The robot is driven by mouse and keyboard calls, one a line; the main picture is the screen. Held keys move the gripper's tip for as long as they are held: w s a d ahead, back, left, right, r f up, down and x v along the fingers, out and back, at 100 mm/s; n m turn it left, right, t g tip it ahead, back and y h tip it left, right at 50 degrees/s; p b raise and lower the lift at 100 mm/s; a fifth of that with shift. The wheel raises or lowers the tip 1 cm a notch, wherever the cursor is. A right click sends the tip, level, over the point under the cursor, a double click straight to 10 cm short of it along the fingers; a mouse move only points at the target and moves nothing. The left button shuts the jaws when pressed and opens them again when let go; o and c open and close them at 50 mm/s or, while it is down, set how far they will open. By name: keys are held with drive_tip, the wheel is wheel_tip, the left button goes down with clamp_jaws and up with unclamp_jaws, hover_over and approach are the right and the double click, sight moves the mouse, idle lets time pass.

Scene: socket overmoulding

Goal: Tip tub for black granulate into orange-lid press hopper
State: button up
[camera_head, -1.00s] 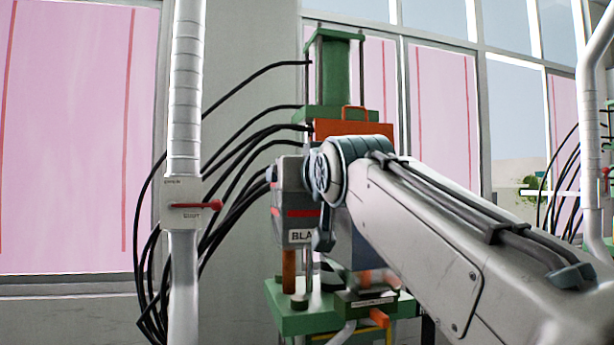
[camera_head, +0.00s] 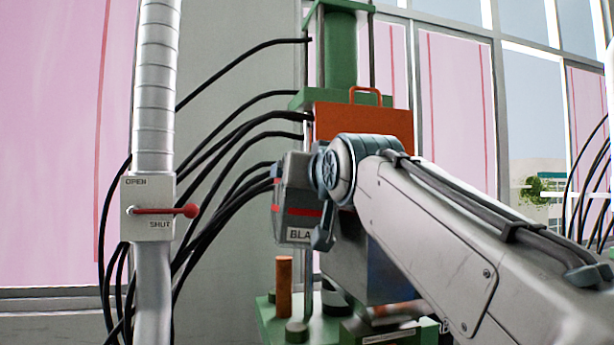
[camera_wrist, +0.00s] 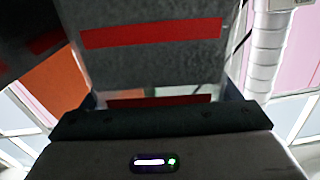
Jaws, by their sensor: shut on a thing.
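A grey tub (camera_head: 294,205) with a red stripe and a label reading "BLA", the rest hidden, hangs at the end of my arm, roughly upright. My gripper (camera_wrist: 160,97) is shut on it; in the head view my wrist hides most of the jaws. The wrist view shows the tub's grey wall and red stripe (camera_wrist: 150,33) close up. The orange lid (camera_head: 362,122) with its handle stands on the green press behind my wrist, and shows at left in the wrist view (camera_wrist: 58,88). A blue-grey box (camera_head: 375,275), perhaps the hopper, is below, partly covered by my arm. The tub's contents are hidden.
A metal pipe (camera_head: 154,80) with a red lever (camera_head: 165,211) and an OPEN/SHUT plate stands left. An orange post (camera_head: 284,287) rises from the green press base (camera_head: 270,325) below the tub.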

drive_tip(key=d+m, duration=0.1)
drive_tip(key=m, duration=0.1)
drive_tip(key=w+d+m, duration=0.1)
drive_tip(key=m, duration=0.2)
drive_tip(key=d+m+p, duration=0.1)
drive_tip(key=d+m, duration=0.1)
drive_tip(key=shift+w+f+m, duration=0.25)
drive_tip(key=shift+w+m, duration=0.05)
drive_tip(key=shift+w+d+r+m+p, duration=0.15)
drive_tip(key=shift+d+m+p, duration=0.4)
drive_tip(key=shift+m, duration=0.55)
drive_tip(key=shift+d+r, duration=0.3)
drive_tip(key=shift+d, duration=0.15)
drive_tip(key=shift+d+r+m, duration=0.2)
drive_tip(key=shift+d+m, duration=0.15)
drive_tip(key=shift+m, duration=0.05)
idle(0.6)
drive_tip(key=shift+d+r+m, duration=0.2)
drive_tip(key=shift+d+m, duration=0.3)
idle(0.8)
drive_tip(key=shift+w+d+r+m+b, duration=0.1)
drive_tip(key=shift+w+d+m, duration=0.15)
drive_tip(key=shift+d, duration=0.25)
drive_tip(key=shift+w+d+f+m+b, duration=0.15)
drive_tip(key=shift+d+m, duration=0.15)
drive_tip(key=shift+d, duration=0.2)
drive_tip(key=shift+w+d+r+m+b, duration=0.15)
drive_tip(key=shift+w+d+m, duration=0.1)
drive_tip(key=shift+d, duration=0.25)
idle(1.6)
